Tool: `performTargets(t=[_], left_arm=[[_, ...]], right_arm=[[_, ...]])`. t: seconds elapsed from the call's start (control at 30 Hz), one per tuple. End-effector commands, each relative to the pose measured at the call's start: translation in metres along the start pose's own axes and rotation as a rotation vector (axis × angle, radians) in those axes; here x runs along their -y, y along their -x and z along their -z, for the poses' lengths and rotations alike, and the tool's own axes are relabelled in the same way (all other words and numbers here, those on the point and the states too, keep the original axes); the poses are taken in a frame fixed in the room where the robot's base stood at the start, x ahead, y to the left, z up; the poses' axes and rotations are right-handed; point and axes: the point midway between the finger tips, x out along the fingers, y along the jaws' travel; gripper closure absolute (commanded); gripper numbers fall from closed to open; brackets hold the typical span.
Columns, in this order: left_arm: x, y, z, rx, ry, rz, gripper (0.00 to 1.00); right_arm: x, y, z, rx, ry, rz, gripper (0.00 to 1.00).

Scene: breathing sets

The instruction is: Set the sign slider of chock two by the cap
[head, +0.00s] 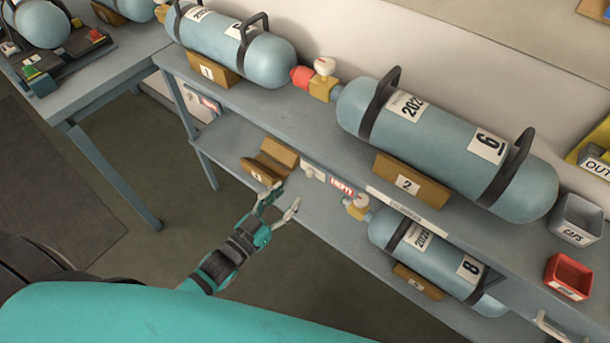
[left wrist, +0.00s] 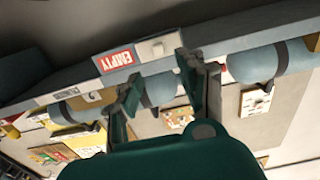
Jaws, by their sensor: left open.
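Chock two (head: 412,182) is a brown block marked 2 on the upper shelf, under the blue cylinder marked 6 (head: 445,145). On the shelf's front edge, to the left below it, is a sign slider with a red EMPTY field (head: 342,187) and a pale cap (head: 310,172). In the left wrist view the EMPTY field (left wrist: 116,60) is tilted, with the pale cap (left wrist: 156,47) to its right. My left gripper (head: 281,204) is open and empty, in front of the shelf edge and below left of the cap. Its fingers also show in the left wrist view (left wrist: 158,75), apart from the cap.
A cylinder marked 8 (head: 430,255) lies on the lower shelf, right of my left gripper. An empty brown chock (head: 268,162) stands behind the gripper. A grey CAPS bin (head: 577,220) and a red bin (head: 568,277) are at right. Floor left of the gripper is free.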

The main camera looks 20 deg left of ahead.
Motion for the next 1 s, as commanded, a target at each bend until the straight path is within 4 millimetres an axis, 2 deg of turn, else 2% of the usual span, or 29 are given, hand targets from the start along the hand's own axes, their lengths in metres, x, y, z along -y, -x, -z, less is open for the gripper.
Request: performTargets(t=[0.03,0.2,0.4,0.53,0.8,1.0], left_arm=[[0.000,-0.013,0.002,-0.003,0.000,0.000,0.60],[0.000,-0.047,0.001,-0.001,0.000,0.000,0.60],[0.000,-0.072,0.000,0.001,0.001,0.001,0.60],[0.000,-0.078,-0.001,0.001,0.001,0.000,0.60],[0.000,-0.079,-0.001,0.002,0.001,0.000,0.60],[0.000,-0.079,-0.001,0.002,0.001,0.000,0.84]], right_arm=[[-0.001,0.002,-0.003,0.005,0.001,-0.001,0.62],[-0.004,0.005,-0.011,0.018,0.003,-0.004,0.62],[-0.008,0.007,-0.012,0.020,0.005,-0.009,0.62],[-0.009,0.007,-0.012,0.020,0.006,-0.010,0.62],[-0.009,0.007,-0.011,0.017,0.006,-0.010,0.62],[-0.009,0.007,-0.009,0.015,0.005,-0.010,0.62]])
